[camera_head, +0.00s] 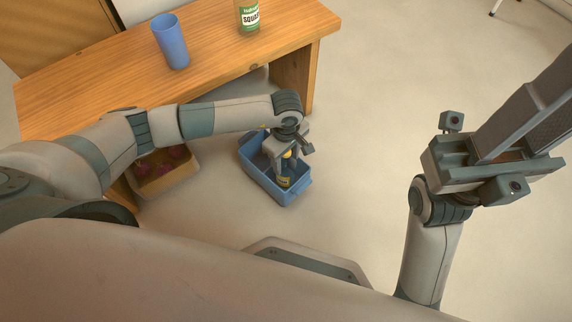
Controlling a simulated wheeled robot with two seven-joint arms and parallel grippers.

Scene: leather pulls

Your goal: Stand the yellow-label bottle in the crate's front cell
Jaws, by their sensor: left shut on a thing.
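The blue crate (251,163) stands on the floor below the table's right end. My left gripper (287,160) reaches down over its near right part and is shut on the yellow-label bottle (284,182). The bottle is dark with a yellow cap and a yellow label low on its side. It looks about upright, with its lower part inside the crate's outline. The crate's near wall and the gripper hide its base, so I cannot tell whether it touches the crate floor.
A wooden table (110,80) holds a blue cup (171,42) and a green-label bottle (248,14). A tan box (172,182) with dark red things inside stands on the floor left of the crate, partly under my left arm. The floor right of the crate is clear.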

